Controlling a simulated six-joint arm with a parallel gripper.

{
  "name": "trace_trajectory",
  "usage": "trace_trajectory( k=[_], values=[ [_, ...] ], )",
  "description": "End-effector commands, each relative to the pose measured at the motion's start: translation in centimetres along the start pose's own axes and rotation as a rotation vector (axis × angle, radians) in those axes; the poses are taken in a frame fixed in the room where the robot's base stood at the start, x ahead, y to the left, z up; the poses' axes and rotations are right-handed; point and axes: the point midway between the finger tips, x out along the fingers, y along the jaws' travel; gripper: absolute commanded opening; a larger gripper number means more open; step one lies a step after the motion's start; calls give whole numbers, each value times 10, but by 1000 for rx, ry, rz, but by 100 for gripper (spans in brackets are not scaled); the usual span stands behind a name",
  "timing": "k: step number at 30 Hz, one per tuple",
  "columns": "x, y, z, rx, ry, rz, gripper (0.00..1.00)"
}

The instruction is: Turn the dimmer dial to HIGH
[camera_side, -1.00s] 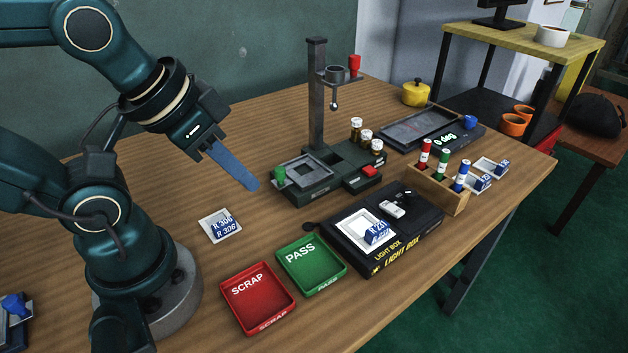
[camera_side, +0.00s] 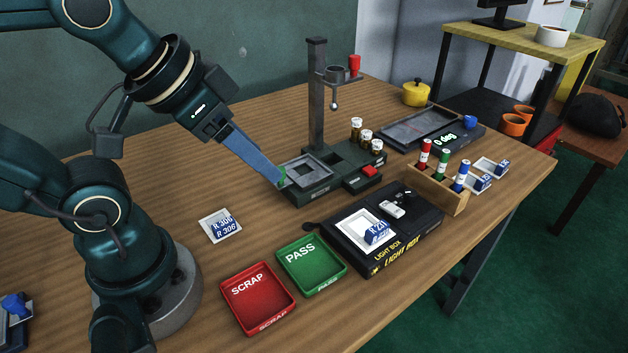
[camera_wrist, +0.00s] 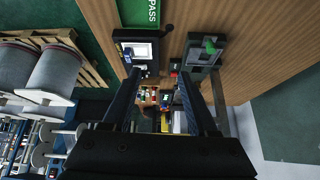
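A small dark knob (camera_side: 407,195) with a light mark, which looks like the dimmer dial, sits on the back right of the black light box (camera_side: 402,252). Its setting is too small to read. The light box also shows in the wrist view (camera_wrist: 122,36), where I cannot pick out the dial. My gripper (camera_side: 279,184) points down and right, left of the light box and apart from it. Its tips overlap the green knob (camera_side: 282,174) on the column stand in the side view. The wrist view shows my gripper (camera_wrist: 160,82) with its two fingers apart and nothing held.
The column stand (camera_side: 316,95) rises behind the light box. A rack (camera_side: 437,193) with red, green and blue tubes stands close to the light box's right side. Green PASS (camera_side: 311,265) and red SCRAP (camera_side: 258,297) trays lie in front. A blue-knobbed angle table (camera_side: 470,121) is at the back.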

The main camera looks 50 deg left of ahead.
Motion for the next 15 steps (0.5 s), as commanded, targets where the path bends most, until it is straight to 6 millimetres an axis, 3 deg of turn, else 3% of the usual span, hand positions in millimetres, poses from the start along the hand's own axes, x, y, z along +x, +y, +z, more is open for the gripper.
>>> trace_trajectory(
  k=[8,15],
  values=[
    [6,6,-85,121,54,43,59],
    [47,15,-147,207,41,85,59]
  ],
)
